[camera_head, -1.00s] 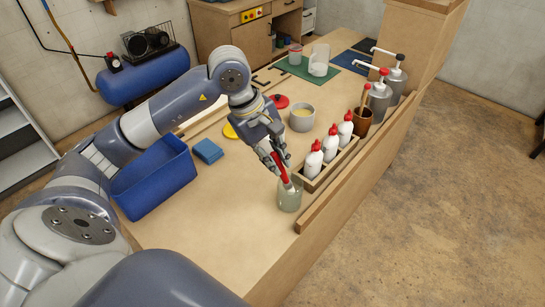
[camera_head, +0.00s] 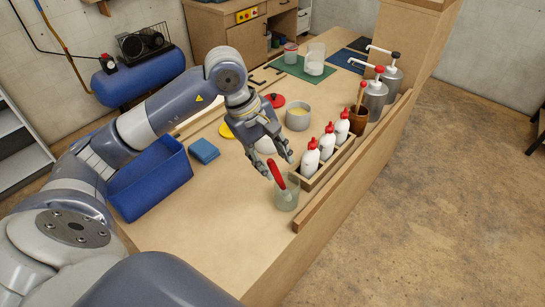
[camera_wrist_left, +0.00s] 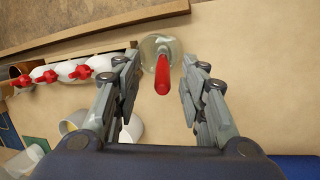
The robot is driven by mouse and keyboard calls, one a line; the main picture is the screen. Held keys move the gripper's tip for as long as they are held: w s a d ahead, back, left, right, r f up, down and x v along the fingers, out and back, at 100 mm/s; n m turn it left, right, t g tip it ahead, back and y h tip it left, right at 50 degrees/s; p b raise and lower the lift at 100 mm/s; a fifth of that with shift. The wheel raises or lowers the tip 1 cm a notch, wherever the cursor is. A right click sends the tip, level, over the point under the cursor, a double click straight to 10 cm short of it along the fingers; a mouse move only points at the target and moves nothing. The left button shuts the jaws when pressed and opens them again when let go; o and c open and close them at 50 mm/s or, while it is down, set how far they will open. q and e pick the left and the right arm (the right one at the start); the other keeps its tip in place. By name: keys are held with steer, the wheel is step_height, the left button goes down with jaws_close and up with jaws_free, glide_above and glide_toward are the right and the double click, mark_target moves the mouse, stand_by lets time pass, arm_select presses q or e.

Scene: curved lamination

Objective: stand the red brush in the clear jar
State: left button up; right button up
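The red brush (camera_head: 277,175) stands in the clear jar (camera_head: 286,198) near the bench's front right edge. Its handle sticks up out of the jar and leans to one side. My left gripper (camera_head: 279,168) is open, just above and behind the handle in the head view. In the left wrist view the red brush (camera_wrist_left: 162,75) shows between the two spread fingers, clear of both, with the clear jar (camera_wrist_left: 160,48) beyond the fingertips. The brush's lower end is hard to make out through the jar wall. My right gripper is not in view.
A wooden rack (camera_head: 330,163) with white red-capped bottles stands right beside the jar, along a raised wooden edge strip (camera_head: 350,165). A grey pot (camera_head: 298,117), a blue sponge (camera_head: 204,151) and a blue bin (camera_head: 150,180) stand farther back and left. The bench left of the jar is clear.

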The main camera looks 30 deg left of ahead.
arm_select(q)
steer(key=v, duration=1.2)
steer(key=shift+w+d, duration=0.1)
stand_by(0.5)
